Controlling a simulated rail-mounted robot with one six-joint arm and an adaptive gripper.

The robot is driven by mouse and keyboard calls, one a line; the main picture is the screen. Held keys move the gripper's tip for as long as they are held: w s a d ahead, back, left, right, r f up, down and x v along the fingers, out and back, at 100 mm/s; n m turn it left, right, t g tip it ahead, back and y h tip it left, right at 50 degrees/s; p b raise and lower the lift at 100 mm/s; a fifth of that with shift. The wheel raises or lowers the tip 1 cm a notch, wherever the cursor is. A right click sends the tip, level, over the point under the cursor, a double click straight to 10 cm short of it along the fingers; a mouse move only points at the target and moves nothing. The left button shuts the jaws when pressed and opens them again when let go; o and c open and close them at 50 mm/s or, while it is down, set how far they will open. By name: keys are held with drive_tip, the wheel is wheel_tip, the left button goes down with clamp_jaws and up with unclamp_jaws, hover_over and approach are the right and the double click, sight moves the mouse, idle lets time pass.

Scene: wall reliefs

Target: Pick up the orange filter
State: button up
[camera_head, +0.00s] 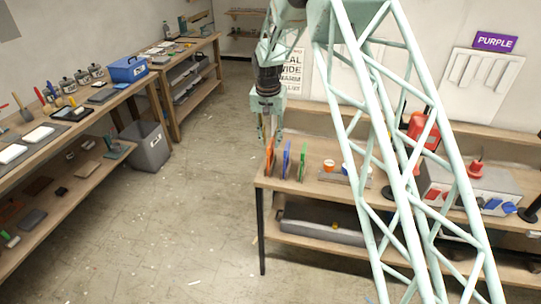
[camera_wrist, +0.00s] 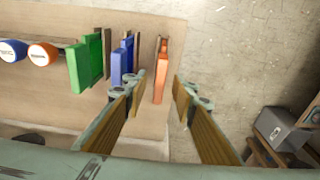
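The orange filter (camera_head: 269,158) stands upright as a thin plate at the left end of the wooden shelf top. In the wrist view the orange filter (camera_wrist: 162,65) shows nearly edge-on, between the tips of my two fingers in the picture. My gripper (camera_head: 268,138) points down just above it; in the wrist view my gripper (camera_wrist: 160,84) is open, one finger to each side of the filter with gaps. Whether the tips reach down beside it, I cannot tell. No contact is visible.
A blue filter (camera_wrist: 121,62) stands close by the left finger, with a green filter (camera_wrist: 90,60) beyond it. Orange and blue round-topped items (camera_wrist: 42,52) lie further left. Bare floor (camera_wrist: 225,60) is right of the shelf edge. A grey bin (camera_head: 146,146) stands on the floor.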

drive_tip(key=shift+w+f, duration=0.1)
drive_tip(key=shift+f, duration=1)
drive_tip(key=shift+c, duration=0.7)
clamp_jaws()
